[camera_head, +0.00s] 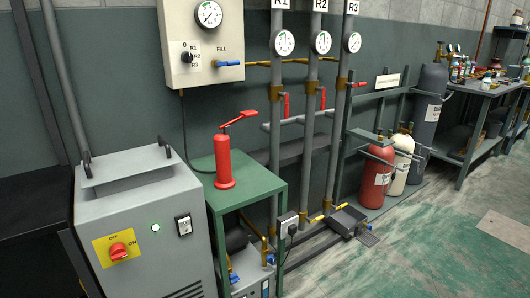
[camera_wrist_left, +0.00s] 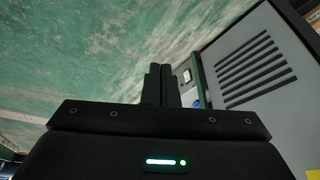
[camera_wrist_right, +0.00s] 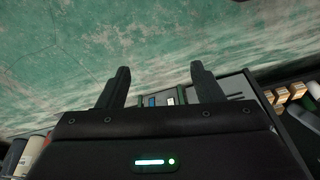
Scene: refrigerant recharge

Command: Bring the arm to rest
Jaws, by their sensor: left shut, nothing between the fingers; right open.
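In the left wrist view my left gripper (camera_wrist_left: 159,84) is shut, its two fingers together with nothing between them. The side of a grey cabinet with dark vent slots (camera_wrist_left: 258,70) is to its right. In the right wrist view my right gripper (camera_wrist_right: 158,88) is open and empty, its fingers spread wide apart over the green floor (camera_wrist_right: 150,40). Neither gripper nor arm shows in the head view.
The head view shows a grey machine (camera_head: 140,225) with a red switch, a green stand (camera_head: 248,188) bearing a red hand pump (camera_head: 224,165), vertical pipes (camera_head: 332,140) with gauges, gas cylinders (camera_head: 376,180) and a workbench (camera_head: 490,92). The floor (camera_head: 420,235) at the right is mostly clear.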

